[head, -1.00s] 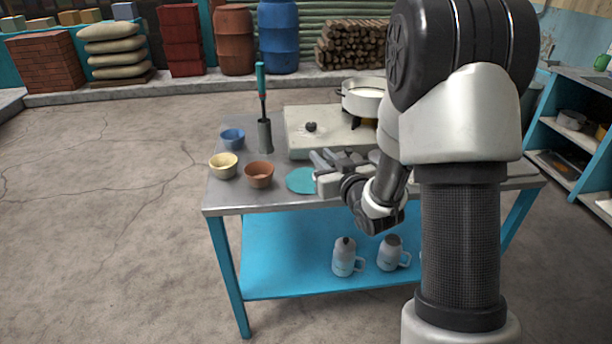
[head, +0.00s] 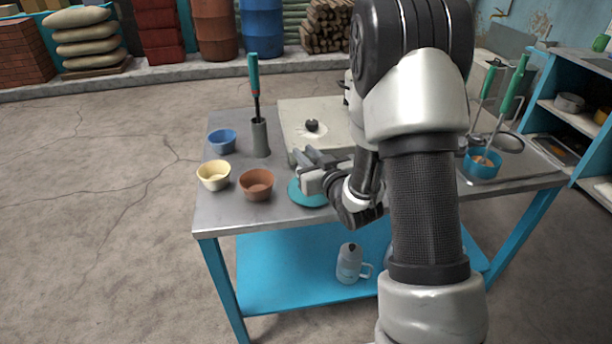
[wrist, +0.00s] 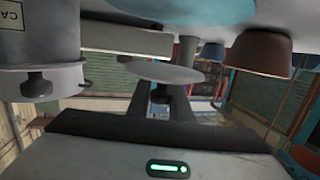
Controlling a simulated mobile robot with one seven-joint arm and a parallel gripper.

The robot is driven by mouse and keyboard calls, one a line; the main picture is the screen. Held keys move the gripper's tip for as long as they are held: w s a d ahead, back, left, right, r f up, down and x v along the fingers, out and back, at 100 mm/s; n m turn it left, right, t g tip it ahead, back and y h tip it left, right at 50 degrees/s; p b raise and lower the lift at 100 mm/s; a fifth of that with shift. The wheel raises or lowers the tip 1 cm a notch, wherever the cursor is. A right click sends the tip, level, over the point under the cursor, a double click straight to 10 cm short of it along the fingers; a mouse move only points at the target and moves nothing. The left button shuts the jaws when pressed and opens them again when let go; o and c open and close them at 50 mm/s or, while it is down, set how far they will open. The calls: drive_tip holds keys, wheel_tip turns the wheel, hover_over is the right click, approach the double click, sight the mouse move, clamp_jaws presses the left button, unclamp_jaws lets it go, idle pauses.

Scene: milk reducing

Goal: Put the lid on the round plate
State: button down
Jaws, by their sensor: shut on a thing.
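The round plate (head: 304,196) is a flat teal disc near the front edge of the metal table. It also shows at the top of the wrist view (wrist: 205,10). The lid (wrist: 160,72) is a pale grey disc in the wrist view, held at the fingers of my gripper (wrist: 163,100). In the head view my gripper (head: 308,168) is over the back part of the plate, shut on the lid. The lid cannot be made out clearly there. Whether it touches the plate cannot be told.
A brown bowl (head: 256,184), a yellow bowl (head: 213,176) and a blue bowl (head: 222,141) stand left of the plate. A grey holder (head: 260,138) with a green-handled tool stands behind. A white stove (head: 290,112) is at the back. A teal pot (head: 482,164) with ladles is right.

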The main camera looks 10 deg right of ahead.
drive_tip(key=shift+f+b, duration=0.55)
drive_tip(key=shift+f, duration=2)
drive_tip(key=shift+f, duration=0.15)
drive_tip(key=shift+f, duration=0.1)
drive_tip(key=c, duration=1.6)
unclamp_jaws()
